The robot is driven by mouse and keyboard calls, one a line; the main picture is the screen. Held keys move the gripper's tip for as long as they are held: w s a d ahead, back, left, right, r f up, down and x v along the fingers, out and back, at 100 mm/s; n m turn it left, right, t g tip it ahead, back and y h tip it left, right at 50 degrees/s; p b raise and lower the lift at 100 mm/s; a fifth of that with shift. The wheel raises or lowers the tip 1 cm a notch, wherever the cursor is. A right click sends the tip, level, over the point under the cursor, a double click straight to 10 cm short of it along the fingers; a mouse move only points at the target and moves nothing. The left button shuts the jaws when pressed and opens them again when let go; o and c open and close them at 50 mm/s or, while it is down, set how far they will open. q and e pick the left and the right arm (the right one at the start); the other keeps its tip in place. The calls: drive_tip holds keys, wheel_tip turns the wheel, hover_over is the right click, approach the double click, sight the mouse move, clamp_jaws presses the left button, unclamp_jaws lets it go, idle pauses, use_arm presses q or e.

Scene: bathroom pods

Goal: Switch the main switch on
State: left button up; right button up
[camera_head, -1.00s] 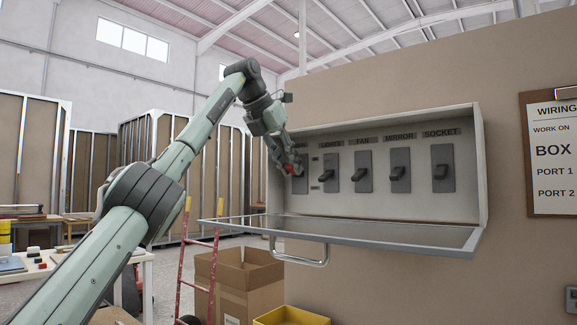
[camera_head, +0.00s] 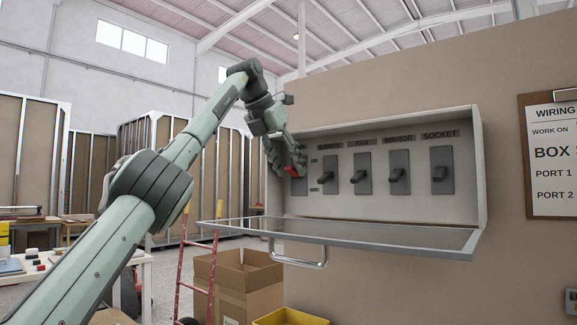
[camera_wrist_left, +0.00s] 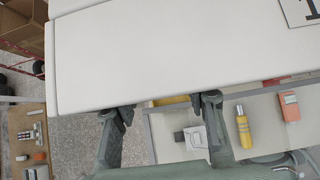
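The open grey switch box (camera_head: 479,165) on the brown wall holds a row of switches. The main switch (camera_head: 299,186) is the leftmost one, with a red lever (camera_head: 291,171); its label and most of its plate are hidden by my gripper. My left gripper (camera_head: 287,160) is at this switch, with its fingers around or just in front of the red lever; contact cannot be told. In the left wrist view, the two fingers of my left gripper (camera_wrist_left: 165,107) are spread apart below a pale panel (camera_wrist_left: 180,55), and no lever shows. My right gripper is out of view.
The lights (camera_head: 328,174), fan (camera_head: 362,172), mirror (camera_head: 399,171) and socket (camera_head: 442,170) switches stand to the right. The box's glazed door (camera_head: 370,235) hangs open below, with a handle. A cardboard box (camera_head: 238,285), yellow bin (camera_head: 290,317) and red ladder (camera_head: 184,275) are beneath.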

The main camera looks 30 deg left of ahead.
use_arm(q)
drive_tip(key=v, duration=0.7)
drive_tip(key=shift+s+r, duration=0.2)
drive_tip(key=shift+r, duration=0.05)
drive_tip(key=shift+f, duration=0.1)
